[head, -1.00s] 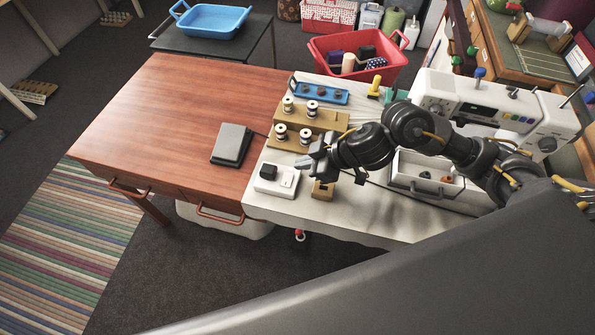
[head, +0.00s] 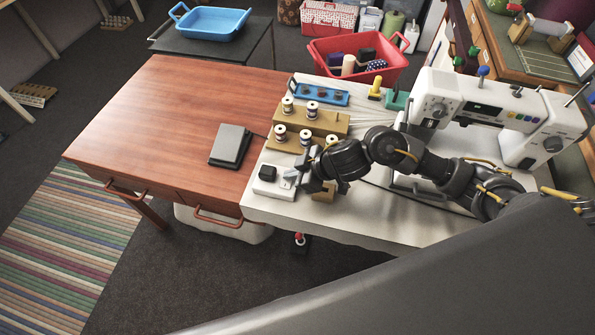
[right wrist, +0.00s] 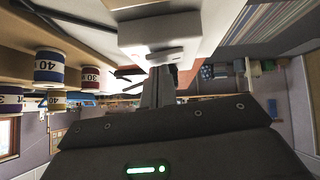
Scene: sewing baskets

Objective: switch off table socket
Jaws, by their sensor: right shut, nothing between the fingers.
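The table socket (head: 268,189) is a small white box at the front left corner of the white tabletop, with a black plug (head: 267,173) in its left part. In the right wrist view the socket (right wrist: 160,32) is close, just past the fingertips. My right gripper (head: 291,178) is shut and empty at the socket's right part, where the switch is. The fingers (right wrist: 158,88) cover that part in the head view, so I cannot tell the switch's position or whether they touch it. My left gripper is not in view.
Wooden spool racks (head: 314,121) with thread spools stand just behind the gripper. A small wooden block (head: 323,192) is beside it, partly hidden. A sewing machine (head: 490,105) stands at the right. A dark pedal (head: 230,146) lies on the otherwise clear brown table (head: 150,125).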

